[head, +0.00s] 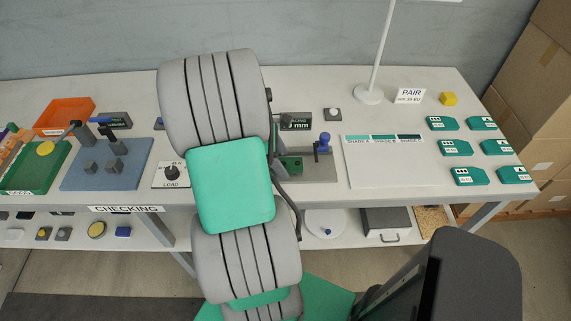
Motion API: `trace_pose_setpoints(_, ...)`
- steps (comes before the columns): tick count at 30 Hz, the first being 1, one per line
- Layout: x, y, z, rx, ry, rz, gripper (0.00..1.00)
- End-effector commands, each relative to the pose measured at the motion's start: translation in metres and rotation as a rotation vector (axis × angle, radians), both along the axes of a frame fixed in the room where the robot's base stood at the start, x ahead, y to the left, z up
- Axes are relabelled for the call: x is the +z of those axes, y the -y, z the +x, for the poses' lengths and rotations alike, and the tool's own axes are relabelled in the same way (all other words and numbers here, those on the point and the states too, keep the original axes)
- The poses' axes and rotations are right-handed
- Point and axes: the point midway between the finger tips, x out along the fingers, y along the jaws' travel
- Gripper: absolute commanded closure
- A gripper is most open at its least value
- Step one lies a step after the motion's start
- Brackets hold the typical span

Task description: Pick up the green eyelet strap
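Several teal-green pieces with small dark-and-white markings lie at the right end of the table, such as one at the back (442,123) and one at the front (515,174). A darker green piece (291,163) sits on the grey plate just right of my arm, near a blue-topped device (322,144). I cannot tell for certain which of these is the green eyelet strap. My arm rises across the middle of the view and hides part of the table. My gripper does not show, so its state and any hold are hidden.
A white shade board (390,168) lies right of the grey plate. A lamp stand (369,94), a PAIR sign (410,96) and a yellow block (449,99) stand behind. At left are a load dial (171,174), a blue board (133,178), a green tray (22,183) and an orange bin (63,116).

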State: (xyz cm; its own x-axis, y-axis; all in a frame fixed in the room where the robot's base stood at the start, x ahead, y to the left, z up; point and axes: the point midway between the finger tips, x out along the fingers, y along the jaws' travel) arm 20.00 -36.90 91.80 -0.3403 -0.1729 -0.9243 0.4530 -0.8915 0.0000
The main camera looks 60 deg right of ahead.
Motion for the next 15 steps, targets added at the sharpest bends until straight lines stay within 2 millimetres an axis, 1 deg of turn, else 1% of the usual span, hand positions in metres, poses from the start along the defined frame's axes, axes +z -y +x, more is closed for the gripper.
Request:
trace_pose_setpoints(1,0.0002,0.0,0.0001,0.0,0.0,0.0,0.35)
trace_pose_setpoints(2,0.0002,0.0,0.0001,0.0,0.0,0.0,0.37)
trace_pose_setpoints(15,0.0005,-0.0001,0.0003,0.0,0.0,0.0,0.73)
